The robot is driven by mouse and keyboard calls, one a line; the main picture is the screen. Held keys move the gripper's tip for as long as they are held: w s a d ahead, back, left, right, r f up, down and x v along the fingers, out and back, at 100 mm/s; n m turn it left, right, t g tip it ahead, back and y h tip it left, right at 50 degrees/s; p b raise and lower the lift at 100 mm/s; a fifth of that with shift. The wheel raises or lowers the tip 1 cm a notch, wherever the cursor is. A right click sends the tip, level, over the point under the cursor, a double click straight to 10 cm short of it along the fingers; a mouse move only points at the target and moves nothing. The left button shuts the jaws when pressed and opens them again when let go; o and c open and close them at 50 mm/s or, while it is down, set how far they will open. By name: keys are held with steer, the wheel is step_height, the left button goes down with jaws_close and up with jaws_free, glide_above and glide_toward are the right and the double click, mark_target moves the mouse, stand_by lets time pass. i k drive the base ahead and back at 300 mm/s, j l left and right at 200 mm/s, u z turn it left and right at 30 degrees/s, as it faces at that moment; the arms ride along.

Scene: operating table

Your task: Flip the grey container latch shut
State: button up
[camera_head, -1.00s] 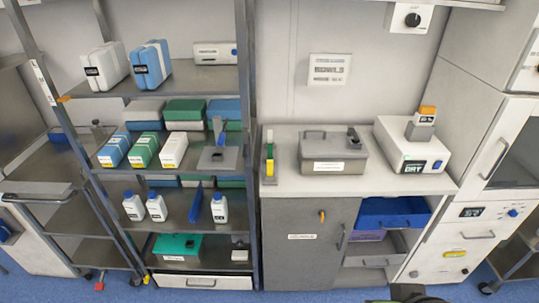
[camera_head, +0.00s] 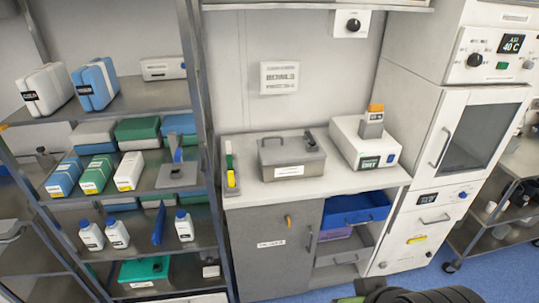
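The grey container (camera_head: 265,161) stands on the pale countertop, closed by its lid, with a white label on its front. A loop handle is on the left of its lid. A dark latch piece (camera_head: 309,141) stands up at the right of the lid and looks raised; its exact angle is too small to tell. Only a dark part of my own arm shows at the bottom edge, well in front of and below the counter. My gripper's fingers are not in view, and nothing touches the container.
A white device (camera_head: 350,145) with an orange-topped block stands right of the container. A narrow holder with green and yellow parts (camera_head: 230,168) stands to its left. A blue drawer (camera_head: 355,208) sticks out below the counter. A loaded shelf rack (camera_head: 199,100) is at left.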

mark_target(308, 136)
steer(key=i+l+u, duration=0.25)
steer(key=u, duration=0.15)
steer(key=i+l+u, duration=0.2)
steer(key=l+u, duration=0.2)
steer(key=i+l+u, duration=0.15)
steer(key=l+u, duration=0.65)
steer(key=i+l+u, duration=0.1)
steer(key=l+u, duration=0.65)
steer(key=k+l, duration=0.05)
